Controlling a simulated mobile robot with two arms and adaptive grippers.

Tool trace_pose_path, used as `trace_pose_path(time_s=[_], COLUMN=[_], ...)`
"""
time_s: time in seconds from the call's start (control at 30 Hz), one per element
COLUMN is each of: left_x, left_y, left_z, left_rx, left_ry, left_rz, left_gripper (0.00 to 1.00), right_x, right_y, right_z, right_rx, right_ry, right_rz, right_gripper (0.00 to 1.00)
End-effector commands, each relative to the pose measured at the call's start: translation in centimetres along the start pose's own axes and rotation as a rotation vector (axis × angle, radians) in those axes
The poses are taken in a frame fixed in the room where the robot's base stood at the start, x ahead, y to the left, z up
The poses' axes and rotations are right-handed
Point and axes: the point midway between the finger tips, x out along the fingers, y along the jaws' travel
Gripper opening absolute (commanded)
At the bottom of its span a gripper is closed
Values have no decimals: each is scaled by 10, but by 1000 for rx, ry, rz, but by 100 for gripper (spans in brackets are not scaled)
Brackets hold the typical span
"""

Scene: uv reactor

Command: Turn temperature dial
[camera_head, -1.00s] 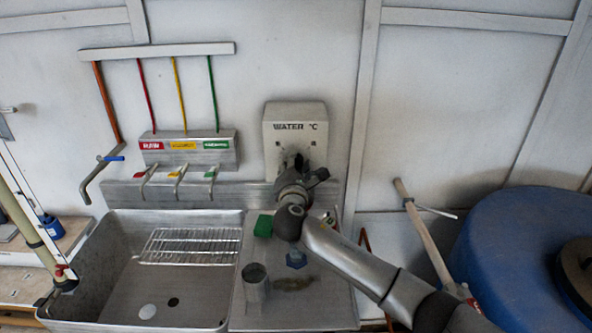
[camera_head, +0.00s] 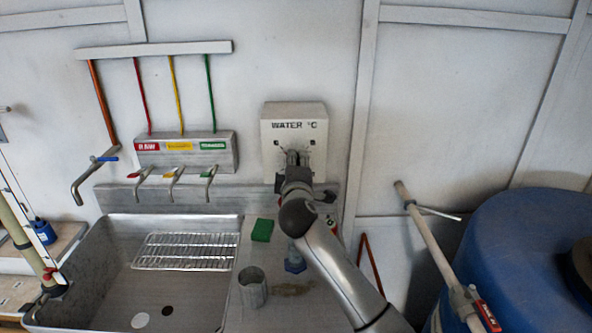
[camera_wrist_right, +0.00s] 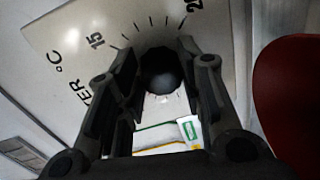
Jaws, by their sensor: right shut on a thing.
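The temperature panel (camera_head: 294,120) is a pale box on the wall, marked WATER °C, above the right end of the sink unit. It also shows in the right wrist view (camera_wrist_right: 75,28), with printed ticks and numbers around a dark round dial (camera_wrist_right: 160,70). My right gripper (camera_head: 296,158) reaches the front of the panel. In the right wrist view its two fingers (camera_wrist_right: 160,85) stand on either side of the dial and are shut on it. In the head view the gripper hides the dial. My left gripper is not in view.
A steel sink (camera_head: 110,265) with a wire rack (camera_head: 186,251) lies to the left. Taps with coloured labels (camera_head: 183,146) are above it. A metal cup (camera_head: 252,287), a green sponge (camera_head: 262,230) and a blue object (camera_head: 295,262) sit near my right arm. A blue barrel (camera_head: 500,240) stands right.

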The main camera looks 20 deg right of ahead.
Motion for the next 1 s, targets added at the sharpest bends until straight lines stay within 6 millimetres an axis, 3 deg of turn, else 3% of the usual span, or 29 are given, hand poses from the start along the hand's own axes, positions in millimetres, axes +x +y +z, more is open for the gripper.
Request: trace_pose_path(time_s=[0.6,1.0], left_x=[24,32], left_y=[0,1], left_z=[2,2], left_rx=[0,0], left_ry=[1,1], left_rz=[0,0], left_gripper=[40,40], right_x=[0,0], right_y=[-5,-5], right_z=[0,0], right_rx=[578,824], right_ry=[40,58], right_rz=[-12,-15], right_gripper=[11,11])
